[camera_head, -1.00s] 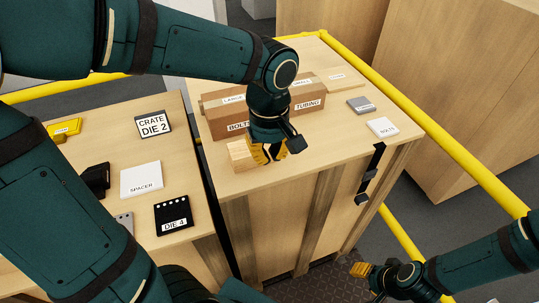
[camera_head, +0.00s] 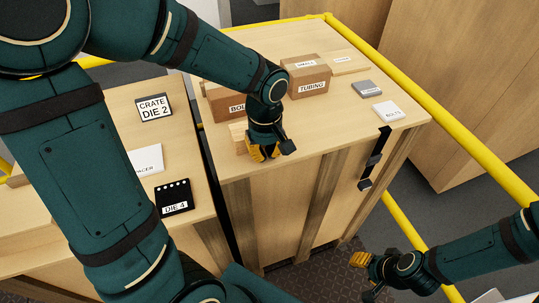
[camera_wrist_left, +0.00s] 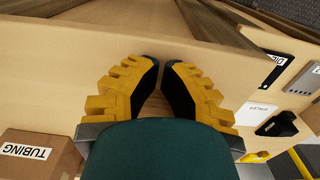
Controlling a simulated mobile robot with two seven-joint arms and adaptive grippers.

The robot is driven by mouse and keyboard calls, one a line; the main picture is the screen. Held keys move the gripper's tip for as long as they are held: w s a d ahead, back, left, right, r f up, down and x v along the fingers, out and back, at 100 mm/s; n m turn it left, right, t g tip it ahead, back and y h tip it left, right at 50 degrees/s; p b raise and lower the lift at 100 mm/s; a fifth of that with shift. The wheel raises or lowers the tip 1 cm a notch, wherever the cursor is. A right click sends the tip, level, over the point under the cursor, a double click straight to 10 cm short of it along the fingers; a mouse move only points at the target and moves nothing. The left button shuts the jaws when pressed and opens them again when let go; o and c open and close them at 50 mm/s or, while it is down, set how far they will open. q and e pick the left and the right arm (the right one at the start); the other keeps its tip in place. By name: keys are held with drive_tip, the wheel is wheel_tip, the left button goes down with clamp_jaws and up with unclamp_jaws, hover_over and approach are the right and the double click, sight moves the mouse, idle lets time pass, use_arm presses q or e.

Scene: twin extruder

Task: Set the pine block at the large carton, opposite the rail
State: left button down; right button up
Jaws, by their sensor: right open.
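The pine block (camera_head: 238,132) lies on the crate top near its front left edge, in front of the large carton (camera_head: 222,104) labelled BOLTS. My left gripper (camera_head: 262,154) is low at the block's right front side and hides part of it. In the left wrist view the left gripper's fingertips (camera_wrist_left: 161,62) point close together with a narrow gap. Whether the block is between them cannot be told. My arm covers part of the large carton. The yellow rail (camera_head: 430,104) runs along the crate's far right side. My right gripper (camera_head: 364,276) is open and empty, low at the right.
A grey block (camera_head: 367,89) and a white BOLTS card (camera_head: 388,111) lie at the right of the crate top. The left table holds the DIE 4 plate (camera_head: 174,199) and other plates.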

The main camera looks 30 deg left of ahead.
sight(236, 130)
use_arm(q)
drive_tip(key=shift+w+a, duration=0.15)
drive_tip(key=shift+a, duration=0.05)
drive_tip(key=w+a, duration=0.3)
drive_tip(key=a, duration=0.1)
drive_tip(key=shift+w+a+p, duration=0.2)
drive_tip(key=shift+w+p, duration=0.2)
use_arm(e)
drive_tip(key=shift+w+r, duration=0.1)
drive_tip(key=shift+r, duration=0.2)
use_arm(q)
drive_tip(key=shift+s, duration=0.1)
use_arm(e)
drive_tip(key=shift+d, duration=0.15)
